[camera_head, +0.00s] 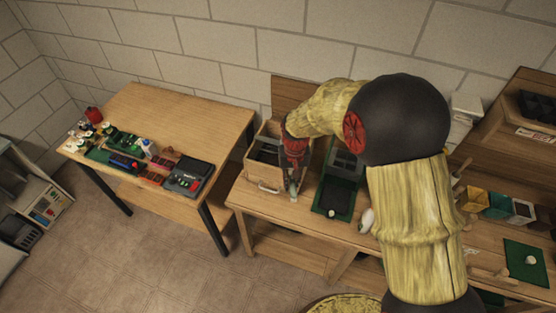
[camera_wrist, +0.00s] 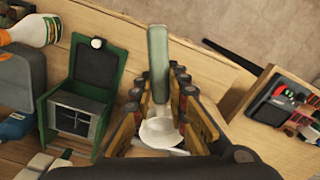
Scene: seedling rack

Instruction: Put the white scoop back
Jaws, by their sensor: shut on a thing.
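My gripper (camera_head: 293,178) is low over the wooden bench, at the right side of an open wooden box (camera_head: 264,187). In the wrist view my gripper (camera_wrist: 161,80) has its fingers on both sides of a scoop and is shut on it. The white scoop (camera_wrist: 160,132) shows its pale bowl deep between the fingers. A grey-green handle-like part (camera_wrist: 158,58) sticks out past the fingertips. In the head view a small pale green piece shows below the gripper. My fingers hide part of the scoop, and I cannot tell whether it touches the bench.
Pots (camera_head: 497,205) and a green mat (camera_head: 525,258) lie farther right. A separate table (camera_head: 207,122) at left holds electronics and tools, with a floor gap between.

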